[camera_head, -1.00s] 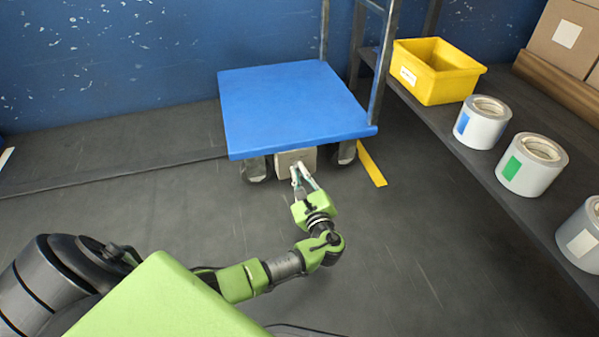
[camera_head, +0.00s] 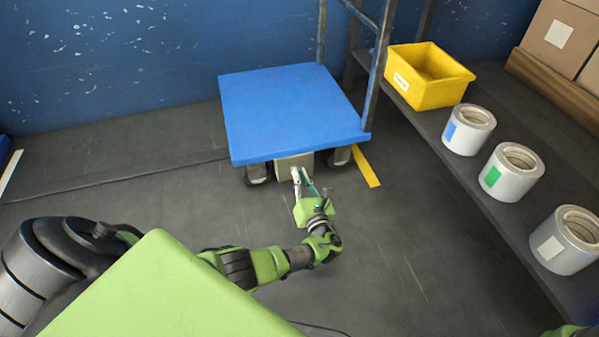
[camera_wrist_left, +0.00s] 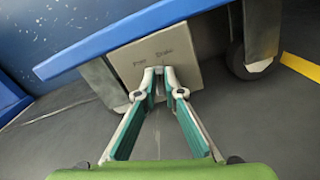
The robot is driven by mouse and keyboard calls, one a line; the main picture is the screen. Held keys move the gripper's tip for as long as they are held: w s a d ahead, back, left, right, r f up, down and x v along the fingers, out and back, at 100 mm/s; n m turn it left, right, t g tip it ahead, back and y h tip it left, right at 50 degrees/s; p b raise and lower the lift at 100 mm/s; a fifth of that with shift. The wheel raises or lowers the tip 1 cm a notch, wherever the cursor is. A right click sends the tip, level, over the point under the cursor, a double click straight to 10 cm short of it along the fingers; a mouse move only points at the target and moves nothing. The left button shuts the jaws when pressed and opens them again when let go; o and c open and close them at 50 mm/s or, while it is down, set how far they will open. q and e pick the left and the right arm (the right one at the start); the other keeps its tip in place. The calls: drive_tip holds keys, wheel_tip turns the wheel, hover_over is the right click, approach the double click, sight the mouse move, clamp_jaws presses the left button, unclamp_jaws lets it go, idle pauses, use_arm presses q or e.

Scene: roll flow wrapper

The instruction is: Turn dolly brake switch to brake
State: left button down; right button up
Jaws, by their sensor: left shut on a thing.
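The blue dolly (camera_head: 290,110) stands on the floor by the back wall. A beige brake plate (camera_head: 294,160) hangs under its front edge, between two wheels. In the left wrist view the plate (camera_wrist_left: 185,72) carries two small labels, which seem to read "Free" at left and "Brake" at right. My left gripper (camera_head: 300,176) reaches in at the plate. In the left wrist view my left gripper (camera_wrist_left: 159,85) is shut on the brake switch, just below the labels. The fingertips hide the switch, so its setting cannot be told.
A dark shelf (camera_head: 480,190) at right holds a yellow bin (camera_head: 430,90), several film rolls (camera_head: 512,172) and cardboard boxes (camera_head: 555,40). A yellow floor strip (camera_head: 366,167) lies right of the dolly. The floor in front is clear.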

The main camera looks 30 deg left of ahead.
use_arm(q)
drive_tip(key=shift+w+m+p, duration=0.1)
drive_tip(key=shift+m+p, duration=0.25)
drive_tip(key=shift+m, duration=0.85)
drive_tip(key=c, duration=2.1)
unclamp_jaws()
drive_tip(key=shift+c, duration=0.2)
drive_tip(key=v, duration=0.7)
drive_tip(key=shift+d, duration=0.2)
